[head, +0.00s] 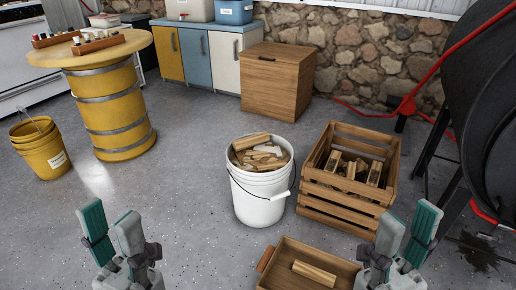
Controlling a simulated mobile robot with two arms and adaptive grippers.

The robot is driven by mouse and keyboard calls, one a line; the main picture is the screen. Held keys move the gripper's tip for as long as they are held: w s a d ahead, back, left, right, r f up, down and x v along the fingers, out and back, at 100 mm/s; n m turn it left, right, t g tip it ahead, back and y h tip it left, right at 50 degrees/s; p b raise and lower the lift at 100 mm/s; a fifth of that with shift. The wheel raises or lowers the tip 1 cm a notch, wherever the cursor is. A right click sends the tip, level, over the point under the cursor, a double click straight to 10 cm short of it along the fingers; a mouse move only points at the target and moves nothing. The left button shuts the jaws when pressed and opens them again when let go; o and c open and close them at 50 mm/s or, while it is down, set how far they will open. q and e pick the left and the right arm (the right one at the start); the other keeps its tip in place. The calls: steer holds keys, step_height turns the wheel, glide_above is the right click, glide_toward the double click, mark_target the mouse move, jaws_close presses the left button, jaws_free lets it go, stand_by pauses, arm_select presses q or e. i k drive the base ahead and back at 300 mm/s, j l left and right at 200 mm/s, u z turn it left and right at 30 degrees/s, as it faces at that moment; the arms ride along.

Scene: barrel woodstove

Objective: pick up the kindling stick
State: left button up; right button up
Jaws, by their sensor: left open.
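A single pale kindling stick (314,273) lies in a low wooden tray (345,268) at the bottom centre-right of the head view. More split wood pieces (262,155) fill a white bucket (262,208) behind the tray. My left gripper (110,222) is open and empty at the lower left, well left of the tray and bucket. My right gripper (409,222) is open and empty at the lower right, beside the right side of the tray. Neither gripper touches any wood. The near edge of the tray is cut off by the frame.
A slatted crate (318,208) with split logs stands right of the bucket. A black barrel stove (490,100) with red trim is at the right. A yellow barrel table (110,110) and yellow buckets (40,153) stand left. A wooden box (277,88) is behind. Floor at centre-left is clear.

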mark_target(241, 144)
steer(key=i+j+z, duration=0.15)
steer(key=z, duration=1.65)
steer(key=j+z, duration=0.15)
steer(key=j, duration=2.65)
